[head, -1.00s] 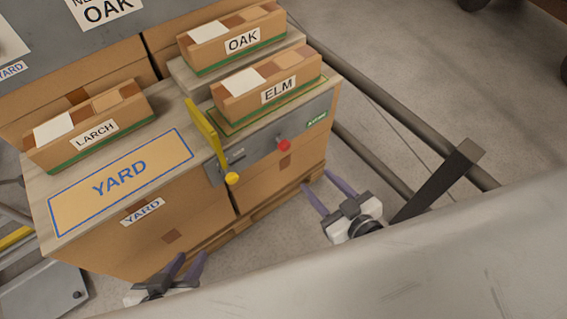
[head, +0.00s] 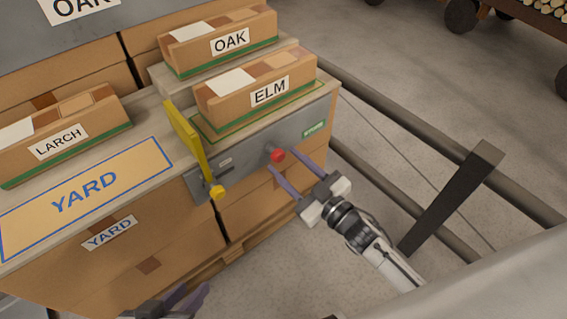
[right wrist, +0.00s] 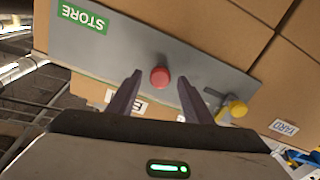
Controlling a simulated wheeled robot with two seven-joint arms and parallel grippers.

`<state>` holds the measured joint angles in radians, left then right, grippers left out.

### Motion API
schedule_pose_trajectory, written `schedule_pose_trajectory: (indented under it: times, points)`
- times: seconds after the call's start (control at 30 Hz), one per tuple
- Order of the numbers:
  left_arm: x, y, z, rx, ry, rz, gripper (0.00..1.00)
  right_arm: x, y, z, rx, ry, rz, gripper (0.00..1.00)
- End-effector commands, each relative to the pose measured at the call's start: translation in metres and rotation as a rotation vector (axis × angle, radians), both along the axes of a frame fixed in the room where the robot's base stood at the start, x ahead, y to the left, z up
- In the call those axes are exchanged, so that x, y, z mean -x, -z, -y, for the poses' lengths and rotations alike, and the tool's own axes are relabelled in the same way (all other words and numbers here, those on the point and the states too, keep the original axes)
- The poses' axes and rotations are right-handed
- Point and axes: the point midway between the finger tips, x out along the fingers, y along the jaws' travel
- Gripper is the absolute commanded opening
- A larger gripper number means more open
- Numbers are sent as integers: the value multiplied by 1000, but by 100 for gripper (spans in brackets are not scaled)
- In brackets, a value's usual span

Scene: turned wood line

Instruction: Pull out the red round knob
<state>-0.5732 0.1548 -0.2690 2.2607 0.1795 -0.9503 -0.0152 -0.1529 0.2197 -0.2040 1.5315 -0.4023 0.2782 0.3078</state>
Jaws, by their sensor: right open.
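The red round knob (head: 277,155) sits on the grey panel (head: 245,163) on the front of the box stack, below the ELM box. It also shows in the right wrist view (right wrist: 159,77), ahead of and between the finger tips. My right gripper (head: 284,163) is open, its purple fingers pointing at the panel either side of the knob; I cannot tell whether they touch it. The right wrist view shows the right gripper (right wrist: 160,85) empty. My left gripper (head: 190,295) is at the bottom edge, partly cut off, its two fingers apart.
Boxes marked ELM (head: 257,97), OAK (head: 218,43) and LARCH (head: 62,138) sit on top. Grey rails (head: 400,180) run along the floor at right.

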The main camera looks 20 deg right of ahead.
Motion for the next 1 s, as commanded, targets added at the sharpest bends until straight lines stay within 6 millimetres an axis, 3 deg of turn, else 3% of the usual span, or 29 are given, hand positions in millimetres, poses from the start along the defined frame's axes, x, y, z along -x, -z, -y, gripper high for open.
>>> schedule_pose_trajectory:
  times: [0.2,0.47,0.77,1.0]
  points:
    - [-1,3,2,-4,17,-10,31,-17,1,-6,-1,0,-1,46]
    - [-1,3,3,-4,19,-12,31,-18,0,-7,-2,0,-2,46]
    - [-1,3,3,-4,19,-12,31,-18,0,-7,-1,0,-1,0]
    - [-2,-4,1,-3,9,-3,31,-11,-2,-15,0,-23,-2,0]
